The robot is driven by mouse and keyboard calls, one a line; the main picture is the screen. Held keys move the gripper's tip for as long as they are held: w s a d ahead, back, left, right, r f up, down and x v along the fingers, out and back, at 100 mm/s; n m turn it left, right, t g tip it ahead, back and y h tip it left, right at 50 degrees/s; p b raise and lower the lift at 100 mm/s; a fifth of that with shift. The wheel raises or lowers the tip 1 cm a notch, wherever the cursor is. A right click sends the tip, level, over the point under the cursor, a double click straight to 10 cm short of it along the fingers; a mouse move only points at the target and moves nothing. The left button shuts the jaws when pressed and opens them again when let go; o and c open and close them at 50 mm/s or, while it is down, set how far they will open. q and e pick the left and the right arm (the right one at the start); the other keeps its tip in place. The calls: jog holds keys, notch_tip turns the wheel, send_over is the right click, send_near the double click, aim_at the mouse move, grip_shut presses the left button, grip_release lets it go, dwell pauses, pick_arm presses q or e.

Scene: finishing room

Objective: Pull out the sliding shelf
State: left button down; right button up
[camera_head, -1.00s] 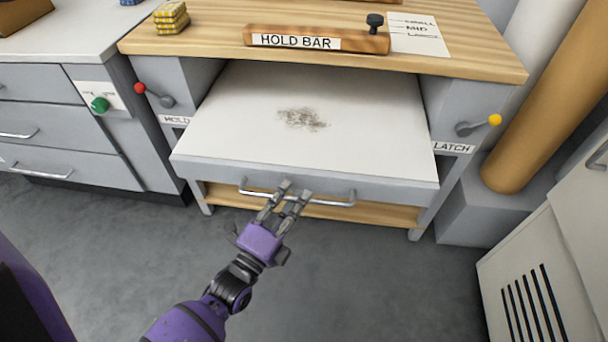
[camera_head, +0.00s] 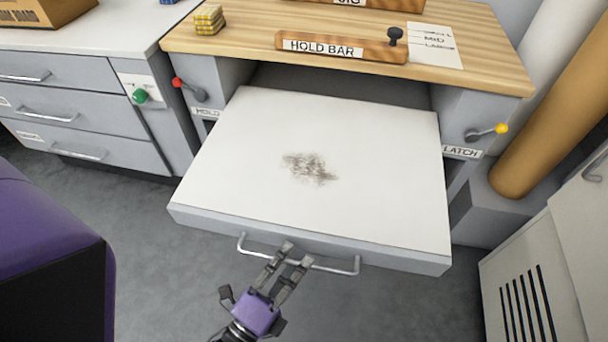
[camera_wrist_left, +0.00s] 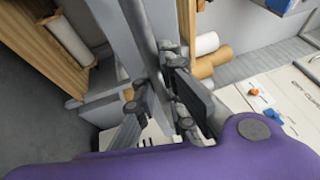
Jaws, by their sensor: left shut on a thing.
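The sliding shelf (camera_head: 375,165) is a white panel with a grey front edge, pulled well out from under the wooden bench top. A dark smudge of dust lies near its middle. Its metal bar handle (camera_head: 336,270) runs along the front. My left gripper (camera_head: 288,256) is shut on the handle, left of its middle. In the left wrist view my gripper fingers (camera_wrist_left: 175,95) close around the handle, which is largely hidden there. My right gripper is not in view.
The bench top (camera_head: 265,30) carries a HOLD BAR block (camera_head: 340,47), a yellow stack (camera_head: 208,19) and a paper card (camera_head: 434,45). A red-knobbed lever (camera_head: 178,83) and a yellow-knobbed LATCH lever (camera_head: 500,129) flank the shelf. A vented white cabinet (camera_head: 545,250) stands at right. Floor in front is clear.

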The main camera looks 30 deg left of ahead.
pick_arm(q)
jog(key=shift+f, duration=0.1)
jog(key=c, duration=1.8)
grip_release()
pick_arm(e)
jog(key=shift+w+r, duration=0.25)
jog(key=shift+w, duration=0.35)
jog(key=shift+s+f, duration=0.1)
pick_arm(q)
jog(key=shift+s, duration=0.1)
jog(key=v, duration=0.7)
jog(key=shift+s, duration=0.2)
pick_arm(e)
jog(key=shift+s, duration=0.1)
